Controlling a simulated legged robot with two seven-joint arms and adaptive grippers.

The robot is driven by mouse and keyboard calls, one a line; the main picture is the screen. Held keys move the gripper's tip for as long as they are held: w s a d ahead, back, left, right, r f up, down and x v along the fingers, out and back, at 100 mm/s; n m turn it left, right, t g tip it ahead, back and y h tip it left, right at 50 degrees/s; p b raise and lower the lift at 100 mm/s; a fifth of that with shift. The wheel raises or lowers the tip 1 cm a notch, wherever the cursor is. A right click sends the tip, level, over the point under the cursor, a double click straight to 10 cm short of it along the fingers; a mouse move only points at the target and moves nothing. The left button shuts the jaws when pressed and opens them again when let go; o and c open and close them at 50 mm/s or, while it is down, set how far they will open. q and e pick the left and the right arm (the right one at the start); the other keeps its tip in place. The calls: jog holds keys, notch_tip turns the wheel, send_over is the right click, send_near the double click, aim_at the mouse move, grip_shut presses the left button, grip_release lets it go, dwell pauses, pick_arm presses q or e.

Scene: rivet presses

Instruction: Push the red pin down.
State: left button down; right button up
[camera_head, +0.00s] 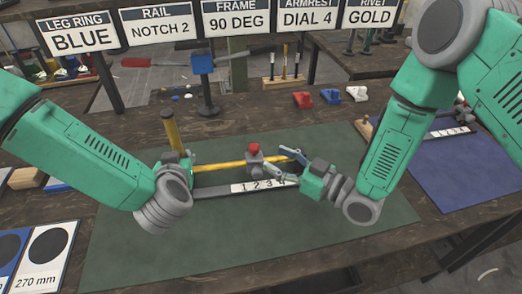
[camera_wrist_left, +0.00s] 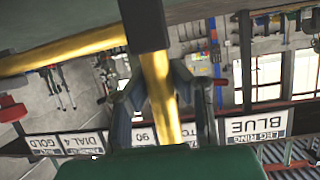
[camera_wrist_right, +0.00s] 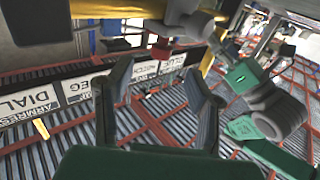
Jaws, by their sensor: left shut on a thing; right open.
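The red pin (camera_head: 254,148) stands upright on a grey block (camera_head: 254,163) on the numbered rail (camera_head: 225,189), at the middle of a yellow bar (camera_head: 220,166). My left gripper (camera_head: 173,157) is shut on an upright yellow post (camera_head: 171,131) with a dark top, left of the pin. The left wrist view shows its fingers around this post (camera_wrist_left: 160,85). My right gripper (camera_head: 289,162) is open and empty, right of the pin and apart from it. In the right wrist view its spread fingers (camera_wrist_right: 155,95) hold nothing. The pin's lower end is hidden.
A green mat (camera_head: 270,230) lies under the rail, with free room in front. A blue mat (camera_head: 465,165) is at the right. Behind are a blue block on a stand (camera_head: 203,65), small red clips (camera_head: 303,99) and hanging signs (camera_head: 237,20).

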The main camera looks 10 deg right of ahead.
jog(key=v, duration=0.4)
jog(key=shift+s+d, duration=0.3)
pick_arm(q)
jog(key=c, duration=1.4)
grip_release()
jog(key=shift+s, duration=0.1)
